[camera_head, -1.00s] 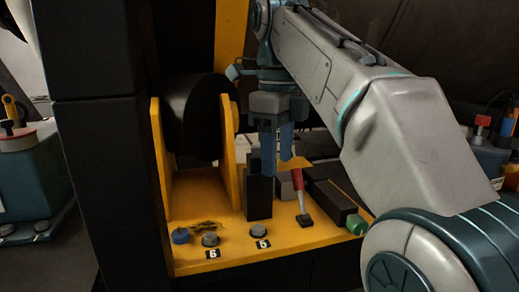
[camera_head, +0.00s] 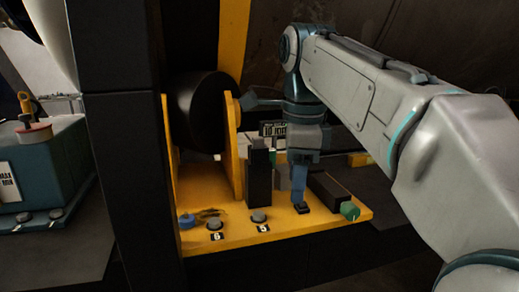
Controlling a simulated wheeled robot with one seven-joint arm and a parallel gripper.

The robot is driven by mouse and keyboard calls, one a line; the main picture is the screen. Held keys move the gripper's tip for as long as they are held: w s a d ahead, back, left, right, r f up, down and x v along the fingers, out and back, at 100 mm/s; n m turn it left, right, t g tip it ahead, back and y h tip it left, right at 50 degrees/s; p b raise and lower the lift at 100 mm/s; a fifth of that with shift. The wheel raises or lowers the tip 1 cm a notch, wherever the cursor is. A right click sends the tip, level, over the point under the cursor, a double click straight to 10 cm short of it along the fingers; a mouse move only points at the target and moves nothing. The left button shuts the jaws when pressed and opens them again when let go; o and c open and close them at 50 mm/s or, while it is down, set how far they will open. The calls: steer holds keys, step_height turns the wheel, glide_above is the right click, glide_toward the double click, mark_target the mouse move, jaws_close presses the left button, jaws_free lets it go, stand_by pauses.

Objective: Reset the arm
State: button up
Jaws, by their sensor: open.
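My gripper (camera_head: 299,188) hangs down over the right part of a yellow control panel (camera_head: 293,226). Its blue fingers stand in line with a small lever's black base (camera_head: 302,208) and hide the red handle. The jaws are open, but the gap between them is hard to see from here. I cannot tell whether the fingers touch the lever.
The panel bears grey buttons (camera_head: 259,215), a blue knob (camera_head: 186,221), a black upright block (camera_head: 260,178) and a green-ended black box (camera_head: 328,190). A dark pillar (camera_head: 125,150) stands left. A teal machine (camera_head: 45,170) is at far left.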

steer(key=s+d+f+n+t, duration=0.1)
steer(key=s+d+f+n, duration=0.2)
steer(key=f+n, duration=0.3)
steer(key=s+d+f+n+t, duration=0.1)
steer(key=s+f+n, duration=0.4)
steer(key=f, duration=0.5)
steer(key=s+d+f+n+t, duration=0.1)
steer(key=s+d+f+n, duration=0.3)
steer(key=f+n, duration=0.3)
steer(key=shift+d+f+n, duration=0.3)
steer(key=shift+f+n, duration=0.1)
steer(key=shift+f, duration=0.4)
steer(key=shift+c, duration=0.3)
